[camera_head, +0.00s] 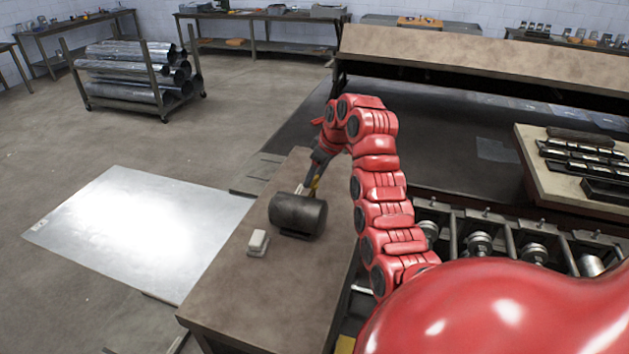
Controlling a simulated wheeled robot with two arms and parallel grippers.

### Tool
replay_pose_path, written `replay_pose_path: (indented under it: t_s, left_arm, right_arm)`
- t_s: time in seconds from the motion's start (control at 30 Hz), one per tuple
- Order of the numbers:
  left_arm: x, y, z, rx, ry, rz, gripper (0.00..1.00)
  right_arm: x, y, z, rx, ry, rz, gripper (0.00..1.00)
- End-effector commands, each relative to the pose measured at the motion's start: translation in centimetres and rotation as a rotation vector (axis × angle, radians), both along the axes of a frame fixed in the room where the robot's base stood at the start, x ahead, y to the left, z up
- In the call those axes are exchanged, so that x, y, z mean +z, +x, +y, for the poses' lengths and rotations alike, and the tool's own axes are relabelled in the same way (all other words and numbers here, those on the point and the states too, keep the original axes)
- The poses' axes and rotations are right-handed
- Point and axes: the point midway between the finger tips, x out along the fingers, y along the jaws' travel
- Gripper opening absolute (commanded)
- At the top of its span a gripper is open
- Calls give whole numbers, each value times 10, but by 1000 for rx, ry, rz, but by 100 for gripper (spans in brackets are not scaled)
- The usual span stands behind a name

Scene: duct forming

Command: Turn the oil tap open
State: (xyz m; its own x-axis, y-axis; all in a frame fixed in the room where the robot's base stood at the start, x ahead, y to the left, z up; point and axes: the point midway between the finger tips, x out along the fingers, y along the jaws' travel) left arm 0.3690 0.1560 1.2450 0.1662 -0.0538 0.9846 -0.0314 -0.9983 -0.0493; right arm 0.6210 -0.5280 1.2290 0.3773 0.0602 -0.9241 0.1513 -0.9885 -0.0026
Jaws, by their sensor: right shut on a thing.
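A dark cylindrical oil tank (298,215) lies on its side on a low stand on the brown table. My right arm, red and jointed, reaches in from the lower right and bends down over the table. My right gripper (311,185) points down at the tank's upper back edge, shut on the oil tap there. A small yellow part (316,184) shows beside the fingers. The tap itself is mostly hidden by the gripper and too small to tell how far it is turned. My left gripper is not in view.
A shiny metal sheet (145,232) lies to the left. A machine with rollers (480,244) stands at right. A rack of ducts (135,75) stands farther back.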

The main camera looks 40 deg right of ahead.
Motion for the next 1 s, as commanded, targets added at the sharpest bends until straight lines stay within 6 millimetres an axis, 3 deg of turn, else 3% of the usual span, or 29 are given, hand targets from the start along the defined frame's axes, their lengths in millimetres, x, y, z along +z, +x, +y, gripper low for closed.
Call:
replay_pose_path:
  t_s: [0.1,0.4,1.0]
  left_arm:
    - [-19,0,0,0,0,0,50]
    - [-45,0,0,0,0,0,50]
    - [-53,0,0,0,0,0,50]
  right_arm:
    - [-3,1,-2,92,-7,-1,0]
    - [-1,2,-2,266,-5,-5,0]
    - [2,1,-3,341,-5,-5,0]
